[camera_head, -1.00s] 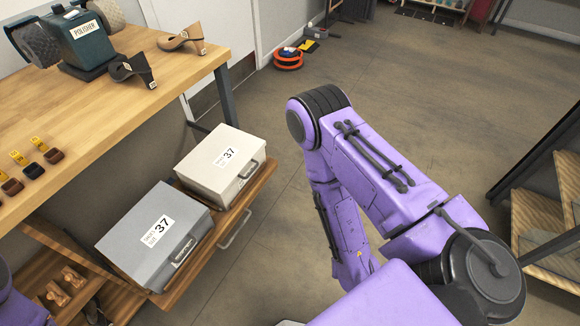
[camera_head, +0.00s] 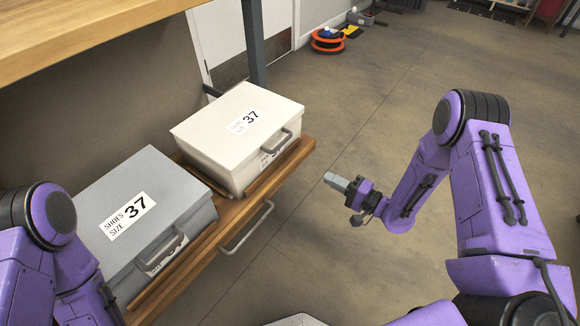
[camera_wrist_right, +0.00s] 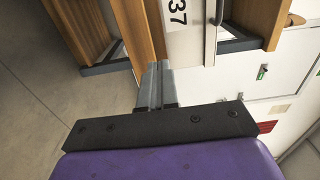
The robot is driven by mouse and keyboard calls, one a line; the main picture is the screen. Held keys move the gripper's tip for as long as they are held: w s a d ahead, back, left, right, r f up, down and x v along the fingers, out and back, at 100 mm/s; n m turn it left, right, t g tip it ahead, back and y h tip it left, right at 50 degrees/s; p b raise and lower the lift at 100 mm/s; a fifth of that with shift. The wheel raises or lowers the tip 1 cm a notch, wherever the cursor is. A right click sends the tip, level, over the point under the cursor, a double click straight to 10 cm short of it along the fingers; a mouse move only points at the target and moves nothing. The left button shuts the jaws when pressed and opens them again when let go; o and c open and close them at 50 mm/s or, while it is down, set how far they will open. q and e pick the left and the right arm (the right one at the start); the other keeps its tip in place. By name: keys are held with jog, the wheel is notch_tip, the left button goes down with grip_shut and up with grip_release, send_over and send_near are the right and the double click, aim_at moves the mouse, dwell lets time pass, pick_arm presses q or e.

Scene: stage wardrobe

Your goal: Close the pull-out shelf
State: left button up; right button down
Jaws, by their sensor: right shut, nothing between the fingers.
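The pull-out shelf (camera_head: 294,158) sticks out from under the wooden table, with a metal bar handle (camera_head: 248,228) on its front edge. A white shoe box (camera_head: 215,143) and a grey shoe box (camera_head: 172,195), both labelled size 37, stand on it. My right gripper (camera_head: 334,181) is shut and empty, in the air to the right of the shelf front and apart from it. In the right wrist view its fingers (camera_wrist_right: 156,88) point toward the shelf's wooden edge (camera_wrist_right: 137,35). My left arm comes in at the lower left; its gripper is out of the picture.
The wooden tabletop (camera_head: 100,35) hangs above the shelf, with a dark table leg (camera_head: 253,45) behind the white box. An orange-and-black round thing (camera_head: 327,40) lies on the floor at the back.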

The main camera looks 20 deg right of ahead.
aim_at(285, 154)
jog(key=b+x, duration=0.3)
jog(key=x, duration=1)
jog(key=shift+a, duration=0.2)
jog(key=shift+w+a+r, duration=0.15)
jog(key=shift+w, duration=0.1)
